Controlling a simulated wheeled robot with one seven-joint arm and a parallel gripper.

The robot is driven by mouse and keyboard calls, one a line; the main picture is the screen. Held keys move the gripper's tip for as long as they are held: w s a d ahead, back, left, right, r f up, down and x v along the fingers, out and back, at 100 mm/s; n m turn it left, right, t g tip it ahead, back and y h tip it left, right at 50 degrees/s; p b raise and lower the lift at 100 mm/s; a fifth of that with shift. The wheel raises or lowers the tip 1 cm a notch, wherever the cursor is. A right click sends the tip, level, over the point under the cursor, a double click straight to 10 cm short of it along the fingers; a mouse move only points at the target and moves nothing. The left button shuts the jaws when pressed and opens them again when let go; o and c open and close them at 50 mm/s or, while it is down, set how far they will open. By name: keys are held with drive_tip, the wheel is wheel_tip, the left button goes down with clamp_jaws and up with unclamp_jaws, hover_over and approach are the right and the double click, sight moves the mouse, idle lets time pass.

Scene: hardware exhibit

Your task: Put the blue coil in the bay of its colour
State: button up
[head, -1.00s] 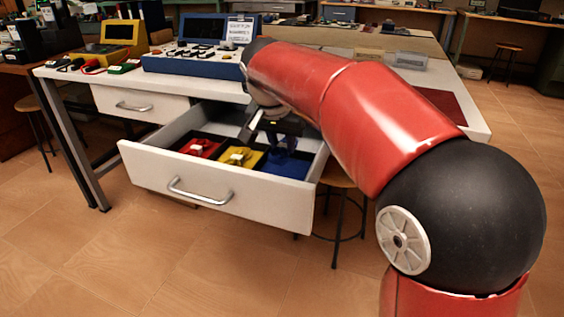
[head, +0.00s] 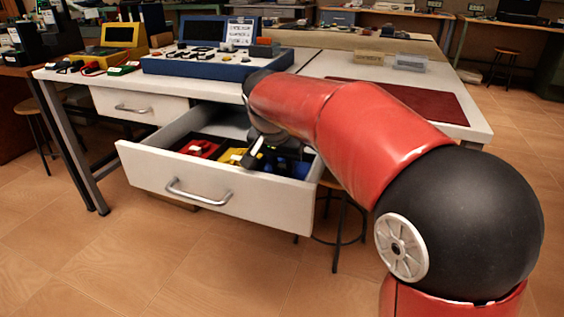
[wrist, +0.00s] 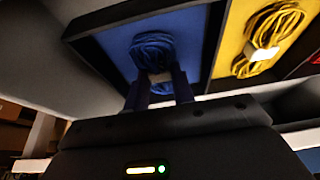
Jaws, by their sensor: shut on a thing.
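The blue coil (wrist: 152,48), wound with a white band, is in my gripper (wrist: 160,88) in the wrist view. The fingers are shut on it at the band. The coil is over the blue bay (wrist: 112,42) of the open drawer; I cannot tell whether it touches the bay floor. In the head view my gripper (head: 280,163) reaches down into the drawer's right part, and my arm and wrist partly hide the coil and the blue bay.
The open white drawer (head: 215,198) has a yellow bay (wrist: 229,55) with a yellow coil (wrist: 268,40), and a red bay with a red coil (head: 200,148) at left. A blue case (head: 205,66) stands on the bench above. Stools stand under the bench.

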drive_tip(key=o, duration=1)
drive_tip(key=shift+f, duration=0.15)
drive_tip(key=shift+r, duration=0.25)
drive_tip(key=p+v, duration=0.2)
drive_tip(key=v, duration=1)
drive_tip(key=shift+r, duration=0.4)
